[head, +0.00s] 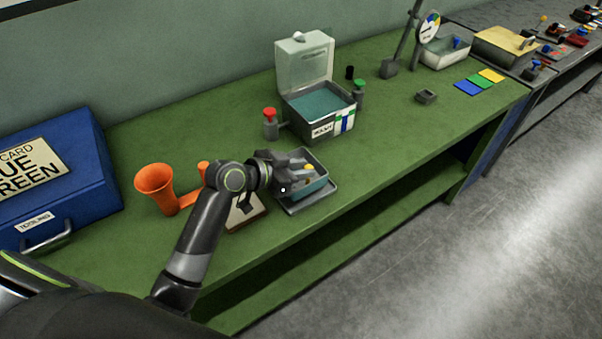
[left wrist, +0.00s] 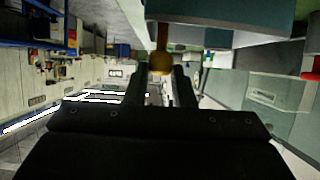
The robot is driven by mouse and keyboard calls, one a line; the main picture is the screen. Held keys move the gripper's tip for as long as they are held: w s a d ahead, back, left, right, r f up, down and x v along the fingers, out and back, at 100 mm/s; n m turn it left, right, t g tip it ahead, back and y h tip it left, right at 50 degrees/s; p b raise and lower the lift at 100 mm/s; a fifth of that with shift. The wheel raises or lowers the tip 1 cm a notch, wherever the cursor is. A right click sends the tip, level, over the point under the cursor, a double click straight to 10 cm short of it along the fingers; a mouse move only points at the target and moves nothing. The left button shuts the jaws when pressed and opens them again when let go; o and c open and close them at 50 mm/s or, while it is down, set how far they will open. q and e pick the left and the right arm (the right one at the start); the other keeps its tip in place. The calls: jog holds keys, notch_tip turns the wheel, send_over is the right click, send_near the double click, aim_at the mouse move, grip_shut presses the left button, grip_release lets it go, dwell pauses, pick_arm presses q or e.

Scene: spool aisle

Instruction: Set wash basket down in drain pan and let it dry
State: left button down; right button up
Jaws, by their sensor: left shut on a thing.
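The wash basket (head: 316,190) is a small grey box with a teal inside and a yellow-topped handle (head: 309,168). My left gripper (head: 303,172) is at the basket and shut on its handle. In the left wrist view the handle's yellow knob (left wrist: 160,63) is at the fingertips, with the teal-grey basket (left wrist: 225,14) at the top edge. The drain pan (head: 294,210) is a shallow grey tray under the basket on the green bench. I cannot tell whether the basket's bottom touches the pan. My gripper covers the basket's left part. My right gripper is not in view.
Behind stands an open-lidded grey box (head: 305,129) with teal liquid, with a red-topped knob (head: 270,122) beside it. An orange funnel (head: 157,187) and a big blue case (head: 60,190) are to the left. The bench (head: 400,135) is clear to the right of the pan.

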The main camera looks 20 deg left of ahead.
pick_arm(q)
jog(key=shift+f, duration=0.95)
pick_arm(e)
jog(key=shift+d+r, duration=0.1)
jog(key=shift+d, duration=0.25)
pick_arm(q)
jog(key=shift+f, duration=0.15)
jog(key=c, duration=1.2)
grip_release()
jog(key=shift+c, duration=0.2)
jog(key=shift+r, duration=0.25)
jog(key=shift+s+a, duration=0.25)
jog(key=b+v, duration=0.1)
jog(key=v, duration=1)
jog(key=shift+s, duration=0.15)
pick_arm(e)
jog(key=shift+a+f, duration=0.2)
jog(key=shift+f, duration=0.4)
